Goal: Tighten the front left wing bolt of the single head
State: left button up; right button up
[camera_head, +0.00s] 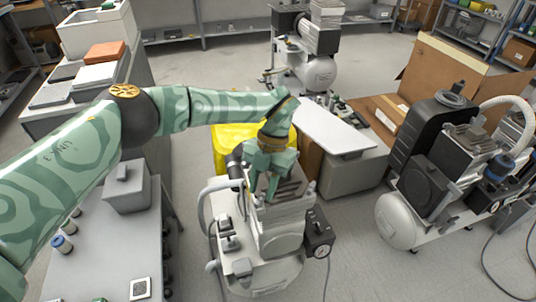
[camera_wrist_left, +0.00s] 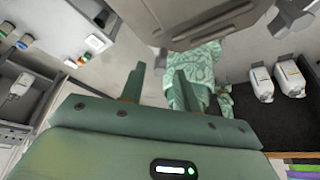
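A grey metal part (camera_wrist_left: 195,20) is close beyond the fingertips. I cannot make out the front left wing bolt in either view. My right gripper is not in view.
A grey bench (camera_head: 100,245) with a box (camera_head: 130,190) stands left. A yellow bin (camera_head: 232,140) and a white-topped table (camera_head: 325,130) are behind the compressor. A larger compressor (camera_head: 400,220) with a hose stands right. Bare floor lies between both compressors.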

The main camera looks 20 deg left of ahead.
pick_arm(q)
jog(key=v, duration=1.4)
jog(key=shift+r, duration=0.2)
jog(key=shift+w, duration=0.1)
